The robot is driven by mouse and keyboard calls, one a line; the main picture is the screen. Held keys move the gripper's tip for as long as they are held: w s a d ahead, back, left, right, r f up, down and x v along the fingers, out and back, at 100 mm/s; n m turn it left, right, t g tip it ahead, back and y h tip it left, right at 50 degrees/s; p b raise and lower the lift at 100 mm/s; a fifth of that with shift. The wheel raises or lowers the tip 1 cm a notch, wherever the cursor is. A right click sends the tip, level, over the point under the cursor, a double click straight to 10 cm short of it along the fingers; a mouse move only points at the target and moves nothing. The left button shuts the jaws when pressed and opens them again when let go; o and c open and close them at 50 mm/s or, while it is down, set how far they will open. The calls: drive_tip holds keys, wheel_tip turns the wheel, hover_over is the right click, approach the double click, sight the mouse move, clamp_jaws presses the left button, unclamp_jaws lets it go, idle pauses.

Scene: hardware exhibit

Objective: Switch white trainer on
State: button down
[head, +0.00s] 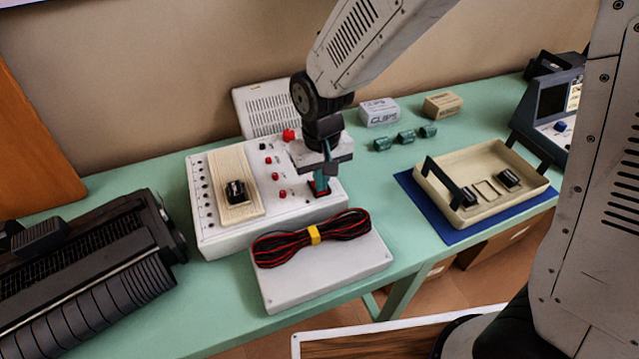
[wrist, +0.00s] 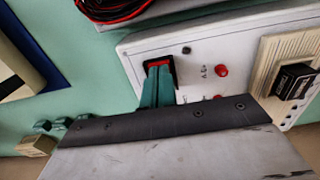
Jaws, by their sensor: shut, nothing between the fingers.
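The white trainer (head: 215,230) is a white box on the green table, with red buttons and a cream breadboard (head: 228,185) on its top panel. A red rocker switch in a black frame (head: 319,193) sits near its right front corner; it also shows in the wrist view (wrist: 160,65). My gripper (head: 319,188) points down with its green fingers shut and empty, right at the switch. In the wrist view the fingertips (wrist: 157,72) overlap the red rocker and hide part of it. I cannot tell which way the rocker is tipped, or whether the fingertips press it.
A coil of red and black cable (head: 285,244) lies on a white lid (head: 340,270) in front of the trainer. A cream tray (head: 510,200) on a blue mat (head: 462,235) is to the right. Green components (head: 405,137) and small boxes (head: 380,112) stand behind; a black machine (head: 90,260) is at left.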

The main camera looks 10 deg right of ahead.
drive_tip(key=shift+f, duration=0.15)
drive_tip(key=shift+r, duration=3.5)
drive_tip(key=s+d+r+m, duration=0.1)
drive_tip(key=s+d+r, duration=0.5)
drive_tip(key=s+d, duration=0.3)
drive_tip(key=s+d+r+m+t, duration=0.1)
drive_tip(key=s+d+r+m, duration=0.1)
drive_tip(key=s+d+r, duration=0.4)
drive_tip(key=s+d, duration=0.4)
drive_tip(key=d, duration=0.2)
drive_tip(key=shift+s+r, duration=0.25)
drive_tip(key=shift+r, duration=0.05)
